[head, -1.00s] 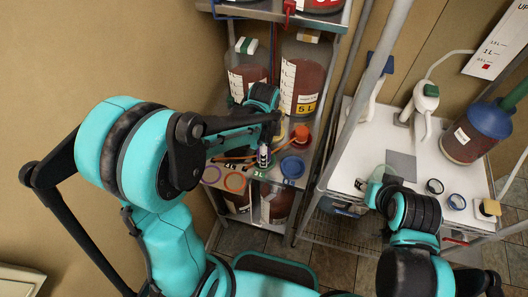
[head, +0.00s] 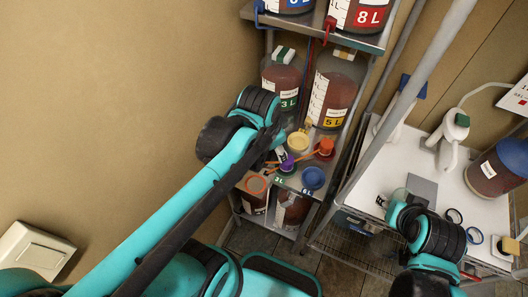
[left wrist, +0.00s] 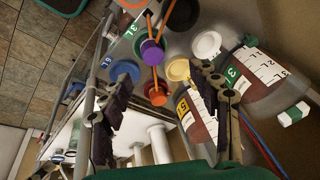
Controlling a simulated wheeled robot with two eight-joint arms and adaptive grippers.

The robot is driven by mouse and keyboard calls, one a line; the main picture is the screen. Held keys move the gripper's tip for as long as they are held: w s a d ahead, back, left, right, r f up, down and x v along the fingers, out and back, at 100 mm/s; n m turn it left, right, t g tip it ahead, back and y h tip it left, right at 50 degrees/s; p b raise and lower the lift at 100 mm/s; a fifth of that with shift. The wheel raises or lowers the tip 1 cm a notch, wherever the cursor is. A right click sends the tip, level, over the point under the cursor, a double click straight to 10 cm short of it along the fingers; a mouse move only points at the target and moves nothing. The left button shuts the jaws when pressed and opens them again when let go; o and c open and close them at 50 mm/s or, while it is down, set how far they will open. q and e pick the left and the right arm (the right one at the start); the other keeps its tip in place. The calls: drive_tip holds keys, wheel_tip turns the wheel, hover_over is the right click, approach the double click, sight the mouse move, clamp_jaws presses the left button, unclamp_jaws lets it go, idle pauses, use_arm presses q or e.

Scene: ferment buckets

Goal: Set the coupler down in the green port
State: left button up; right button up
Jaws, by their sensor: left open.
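In the head view my left arm hides most of the gripper. My right gripper (head: 397,213) is over the white cart, its fingers unclear.
An orange knob (head: 325,147) with an orange tube, a blue port (head: 313,178), a yellow lid (head: 298,141) and an orange ring (head: 256,185) crowd around the coupler. Large jars (head: 334,88) stand behind. A metal post (head: 410,90) separates rack and cart (head: 360,170).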

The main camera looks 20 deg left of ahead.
use_arm(q)
drive_tip(key=s+n+t, duration=0.1)
drive_tip(key=n, duration=0.1)
drive_tip(key=s+a+n+t, duration=0.1)
drive_tip(key=s+n, duration=0.1)
drive_tip(key=s+n+t, duration=0.1)
drive_tip(key=n, duration=0.2)
drive_tip(key=shift+s+a, duration=0.2)
drive_tip(key=shift+a, duration=0.2)
wheel_tip(320, 180, down, 8)
drive_tip(key=b, duration=0.8)
